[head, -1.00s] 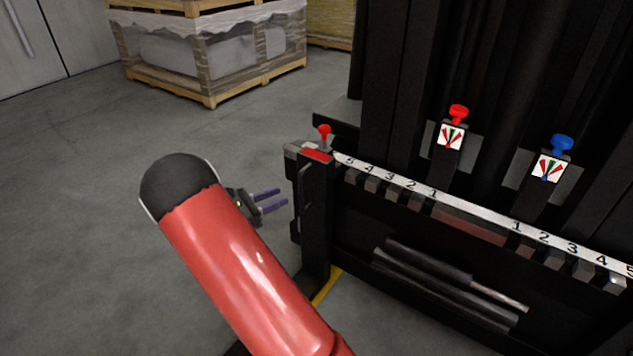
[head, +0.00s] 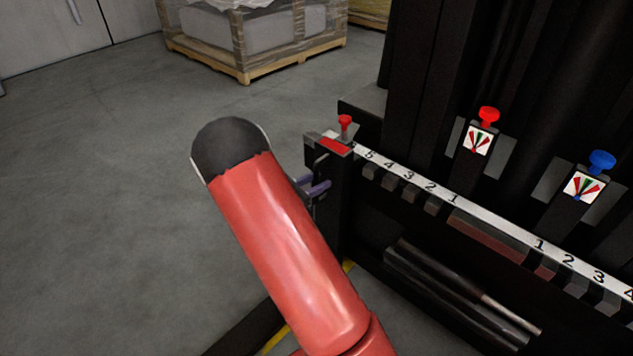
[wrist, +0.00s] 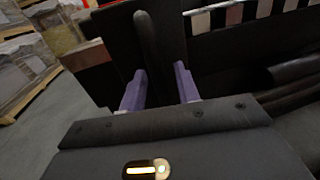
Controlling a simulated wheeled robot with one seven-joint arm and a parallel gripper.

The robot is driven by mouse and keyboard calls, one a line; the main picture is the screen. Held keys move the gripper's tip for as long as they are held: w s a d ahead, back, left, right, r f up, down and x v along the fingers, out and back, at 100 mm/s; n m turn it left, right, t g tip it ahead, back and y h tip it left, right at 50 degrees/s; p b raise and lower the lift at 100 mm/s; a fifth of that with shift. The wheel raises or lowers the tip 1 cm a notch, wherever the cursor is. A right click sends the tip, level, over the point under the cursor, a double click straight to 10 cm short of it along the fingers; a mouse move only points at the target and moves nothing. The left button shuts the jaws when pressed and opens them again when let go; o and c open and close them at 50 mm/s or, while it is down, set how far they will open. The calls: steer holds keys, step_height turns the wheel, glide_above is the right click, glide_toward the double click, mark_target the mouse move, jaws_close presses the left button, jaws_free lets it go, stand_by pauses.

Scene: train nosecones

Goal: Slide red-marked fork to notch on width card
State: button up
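The red-marked fork (head: 331,165) is a dark upright with a red patch and red knob on top, at the left end of the numbered bar. A dark vertical handle (wrist: 151,45) shows in the wrist view. My gripper (head: 316,186) is beside the fork's left face, partly hidden by my red arm. In the wrist view, my gripper's (wrist: 160,85) purple fingers are apart, one on each side of the handle's lower part; contact cannot be told.
A wrapped pallet load (head: 250,35) stands at the back left. Grey floor (head: 120,200) is clear to the left. Dark rods (head: 450,290) lie below the bar. Tall black mast parts rise behind the numbered strip.

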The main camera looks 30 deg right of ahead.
steer(key=shift+c, duration=0.3)
jaws_close()
steer(key=shift+s+d+r, duration=0.1)
steer(key=shift+o, duration=0.3)
jaws_free()
steer(key=s+a, duration=0.1)
steer(key=a, duration=0.6)
steer(key=shift+s+a, duration=0.15)
steer(key=shift+a, duration=0.2)
